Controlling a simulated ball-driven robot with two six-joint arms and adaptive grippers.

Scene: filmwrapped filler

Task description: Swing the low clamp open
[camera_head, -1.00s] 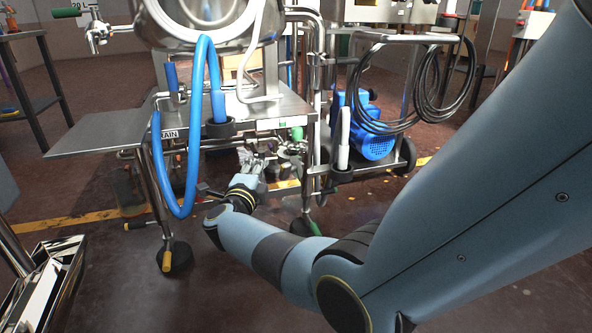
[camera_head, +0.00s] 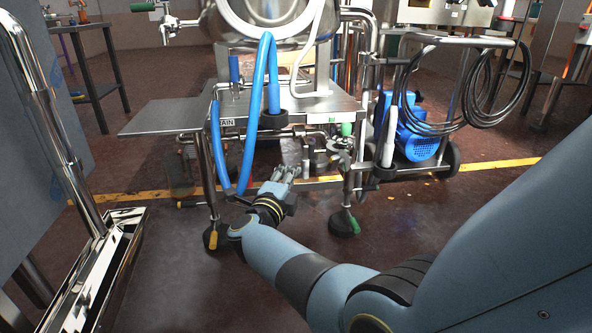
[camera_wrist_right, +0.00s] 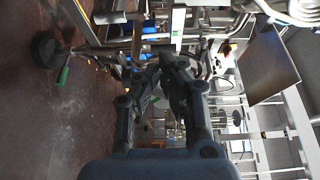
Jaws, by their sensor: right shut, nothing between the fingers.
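My right gripper (camera_head: 289,169) reaches low in front of the steel machine, under its shelf. It is shut and empty, and its fingertips (camera_wrist_right: 172,62) meet in the right wrist view. A cluster of metal pipe fittings (camera_head: 340,152) with a green handle (camera_head: 347,128) hangs below the shelf, to the right of the gripper and apart from it in the picture. The low clamp seems to be among these fittings, but it is too small to tell its shape or whether it is open. My left gripper is out of view.
A blue hose (camera_head: 215,145) loops down left of the gripper. A machine leg with a dark foot (camera_head: 344,222) stands to the right. A blue pump (camera_head: 418,135) on a cart is further right. A steel side shelf (camera_head: 160,118) juts left. The floor in front is clear.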

